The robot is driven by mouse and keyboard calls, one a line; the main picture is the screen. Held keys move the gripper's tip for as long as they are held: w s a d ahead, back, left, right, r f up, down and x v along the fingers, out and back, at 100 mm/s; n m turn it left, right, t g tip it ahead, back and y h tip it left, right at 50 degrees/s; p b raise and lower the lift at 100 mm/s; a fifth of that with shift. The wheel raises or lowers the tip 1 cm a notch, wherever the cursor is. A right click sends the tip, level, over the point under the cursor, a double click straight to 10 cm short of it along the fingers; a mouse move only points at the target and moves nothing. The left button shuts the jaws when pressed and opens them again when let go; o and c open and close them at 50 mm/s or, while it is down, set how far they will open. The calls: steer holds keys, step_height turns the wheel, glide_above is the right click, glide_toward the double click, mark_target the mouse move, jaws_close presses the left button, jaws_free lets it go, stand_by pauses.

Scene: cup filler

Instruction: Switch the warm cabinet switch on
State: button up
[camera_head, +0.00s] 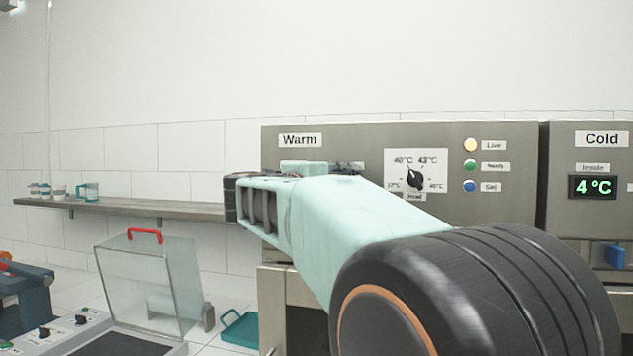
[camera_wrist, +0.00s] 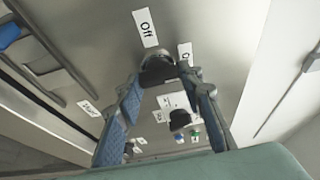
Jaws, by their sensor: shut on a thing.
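The warm cabinet (camera_head: 352,139) has a grey metal front with a "Warm" label. Its switch is a dark knob (camera_wrist: 155,66) in the wrist view, beside an "Off" label (camera_wrist: 146,28). A second label (camera_wrist: 186,52) next to it is partly covered by a finger. My gripper (camera_wrist: 168,77) is shut on the knob, its blue-padded fingers on either side. The knob's exact pointing is hard to read. In the head view my arm covers the switch and the fingers are hidden.
A temperature dial (camera_head: 415,179) and amber, green and blue lights (camera_head: 470,166) are on the warm panel's right. The cold cabinet (camera_head: 583,155) reads 4 °C beside it. A shelf (camera_head: 130,207) with several cups and a clear-lidded box (camera_head: 150,275) are at left.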

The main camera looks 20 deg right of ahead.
stand_by(0.4)
steer(key=o, duration=1.2)
steer(key=shift+c, duration=0.2)
steer(key=v, duration=1.2)
